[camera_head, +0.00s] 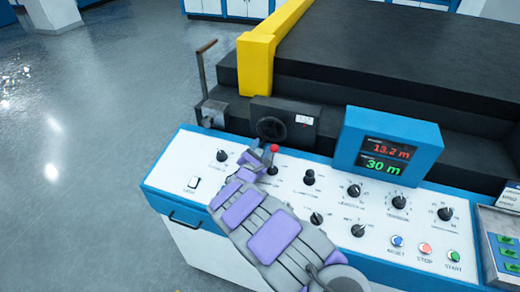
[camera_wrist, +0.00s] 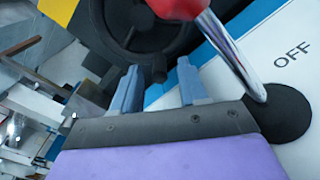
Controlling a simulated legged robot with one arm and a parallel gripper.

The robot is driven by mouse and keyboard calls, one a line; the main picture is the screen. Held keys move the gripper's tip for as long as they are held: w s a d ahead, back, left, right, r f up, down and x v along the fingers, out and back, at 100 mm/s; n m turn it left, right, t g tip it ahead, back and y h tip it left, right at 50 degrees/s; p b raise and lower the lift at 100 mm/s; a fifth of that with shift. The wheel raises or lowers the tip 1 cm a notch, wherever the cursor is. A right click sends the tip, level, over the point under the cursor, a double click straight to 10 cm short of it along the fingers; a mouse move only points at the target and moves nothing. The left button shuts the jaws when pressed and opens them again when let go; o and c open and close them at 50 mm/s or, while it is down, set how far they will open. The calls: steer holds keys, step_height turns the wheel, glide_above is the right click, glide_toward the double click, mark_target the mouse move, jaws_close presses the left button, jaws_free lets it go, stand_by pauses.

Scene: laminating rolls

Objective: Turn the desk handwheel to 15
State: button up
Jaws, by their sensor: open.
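The handwheel (camera_head: 271,129) is a black round wheel on a dark box at the back edge of the control desk. It also fills the top of the wrist view (camera_wrist: 125,25), with a dark handle stub near the fingers. A small white readout plate (camera_head: 304,120) sits right of the wheel, too small to read. My gripper (camera_head: 264,155) is just in front of and below the wheel. In the wrist view its two blue-grey fingers (camera_wrist: 158,88) stand apart with nothing clearly between them. I cannot tell whether they touch the wheel.
A red-knobbed lever (camera_head: 274,149) stands close beside my gripper; its metal rod (camera_wrist: 235,55) crosses the wrist view's right side near "OFF". Several black knobs dot the desk (camera_head: 165,180). The display (camera_head: 387,150) reads 13.2 m and 30 m. A crank handle (camera_head: 202,75) rises behind left.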

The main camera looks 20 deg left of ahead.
jaws_close()
steer(key=shift+d, duration=0.15)
stand_by(0.4)
steer(key=shift+d+f+n+b, duration=0.25)
steer(key=shift+d+n+b, duration=0.2)
steer(key=shift+n, duration=0.55)
steer(key=shift+d+n+b, duration=0.2)
steer(key=shift+d+n, duration=0.05)
steer(key=shift+n, duration=0.45)
steer(key=shift+d+n+b, duration=0.15)
steer(key=shift+d+n, duration=0.05)
steer(key=shift+n, duration=0.5)
jaws_free()
